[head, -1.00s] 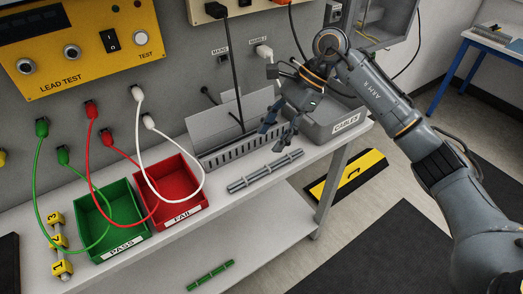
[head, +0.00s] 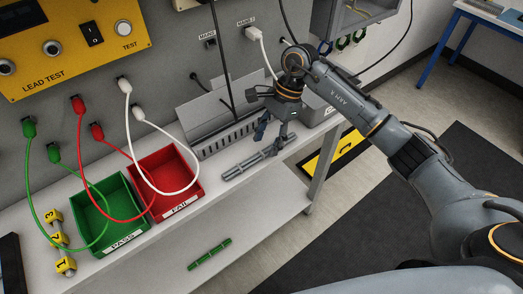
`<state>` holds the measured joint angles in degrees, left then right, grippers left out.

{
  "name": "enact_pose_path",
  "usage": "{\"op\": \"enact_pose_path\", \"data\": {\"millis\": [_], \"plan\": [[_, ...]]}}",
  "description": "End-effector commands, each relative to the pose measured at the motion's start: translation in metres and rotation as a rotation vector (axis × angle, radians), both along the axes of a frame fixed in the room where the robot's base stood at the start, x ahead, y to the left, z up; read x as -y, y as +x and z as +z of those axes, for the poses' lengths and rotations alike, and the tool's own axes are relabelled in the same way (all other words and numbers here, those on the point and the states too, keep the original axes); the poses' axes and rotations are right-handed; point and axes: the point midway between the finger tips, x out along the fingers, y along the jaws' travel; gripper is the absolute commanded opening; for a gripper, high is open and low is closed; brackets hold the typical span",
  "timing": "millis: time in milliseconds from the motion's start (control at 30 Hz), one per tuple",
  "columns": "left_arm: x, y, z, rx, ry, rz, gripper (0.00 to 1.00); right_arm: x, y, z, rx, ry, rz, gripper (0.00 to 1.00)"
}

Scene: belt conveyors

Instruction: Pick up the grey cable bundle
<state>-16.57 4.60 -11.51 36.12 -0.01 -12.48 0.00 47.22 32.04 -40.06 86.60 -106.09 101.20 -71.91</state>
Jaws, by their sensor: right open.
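The grey cable bundle (head: 243,166) lies on the white bench, right of the red FAIL bin, running up to the right. My right gripper (head: 271,138) points down at the right part of the bundle, with its fingers apart and nothing held between them. Its fingertips are close to the bundle; I cannot tell whether they touch it. The gripper and wrist cover part of the bundle's right end and most of the CABLES bin behind. My left gripper is out of view.
The red FAIL bin (head: 197,184) and green PASS bin (head: 80,222) stand to the left, with looped leads above. A slotted grey rack (head: 212,143) stands behind the bundle. A green bundle (head: 209,254) lies on the lower shelf.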

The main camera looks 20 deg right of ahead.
Motion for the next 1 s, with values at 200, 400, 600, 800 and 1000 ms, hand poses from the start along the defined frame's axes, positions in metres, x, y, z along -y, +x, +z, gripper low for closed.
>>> {"op": "enact_pose_path", "data": {"millis": [200,400,600,800,1000], "plan": [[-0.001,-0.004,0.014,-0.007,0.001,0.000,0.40,-0.013,-0.004,-0.023,-0.001,0.002,0.000,0.50],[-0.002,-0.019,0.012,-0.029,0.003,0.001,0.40,-0.013,-0.004,-0.027,0.001,0.001,0.000,0.50],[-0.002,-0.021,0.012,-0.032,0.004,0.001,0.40,-0.013,-0.004,-0.027,0.001,0.000,0.000,0.23],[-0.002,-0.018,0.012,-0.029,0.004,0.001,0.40,-0.013,-0.004,-0.026,0.001,0.000,0.000,0.00],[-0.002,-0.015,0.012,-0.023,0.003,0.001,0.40,-0.013,-0.004,-0.026,0.002,0.001,-0.001,0.00]]}}
